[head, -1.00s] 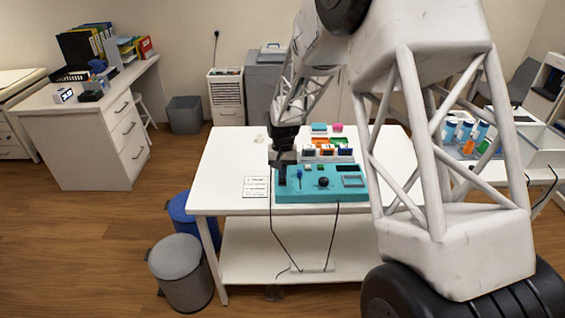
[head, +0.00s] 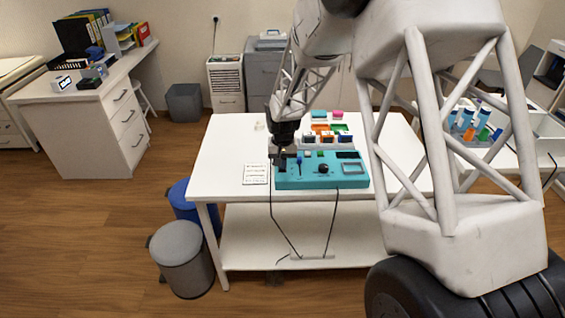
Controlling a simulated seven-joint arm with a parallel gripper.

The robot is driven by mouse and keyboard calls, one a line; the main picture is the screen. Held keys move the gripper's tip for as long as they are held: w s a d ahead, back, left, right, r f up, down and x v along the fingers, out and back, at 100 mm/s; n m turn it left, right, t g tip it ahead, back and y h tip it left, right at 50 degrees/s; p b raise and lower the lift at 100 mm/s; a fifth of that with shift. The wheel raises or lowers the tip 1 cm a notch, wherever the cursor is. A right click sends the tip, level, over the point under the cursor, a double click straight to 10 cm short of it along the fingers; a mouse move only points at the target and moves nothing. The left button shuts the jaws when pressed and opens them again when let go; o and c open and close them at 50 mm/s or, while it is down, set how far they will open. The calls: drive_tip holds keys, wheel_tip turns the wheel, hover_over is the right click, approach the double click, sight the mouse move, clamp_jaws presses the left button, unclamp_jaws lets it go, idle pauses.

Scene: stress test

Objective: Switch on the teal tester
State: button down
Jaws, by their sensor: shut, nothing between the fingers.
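The teal tester (head: 335,178) is a flat box at the front of the white table (head: 225,150). Its top has a blue lever-like part (head: 299,164), a black knob (head: 323,168) and a grey-framed window (head: 352,168) at the right. My gripper (head: 282,168) is shut and empty. It points down at the left end of the tester, left of the blue part, and covers that corner. I cannot tell whether it touches the tester.
A white card (head: 256,174) lies left of the tester. Several coloured small items and trays (head: 327,128) stand behind it. Two black cables hang from the table's front to a power strip (head: 312,257) on the lower shelf. A blue bin and a grey bin (head: 181,256) stand at the left.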

drive_tip(key=shift+s+f+t, duration=0.3)
drive_tip(key=shift+f+t, duration=0.2)
drive_tip(key=shift+f, duration=0.3)
drive_tip(key=shift+w+r, duration=0.2)
drive_tip(key=shift+w, duration=0.55)
drive_tip(key=shift+d, duration=0.1)
drive_tip(key=shift+r, duration=0.2)
wheel_tip(320, 180, up, 15)
drive_tip(key=s, duration=0.1)
idle(0.4)
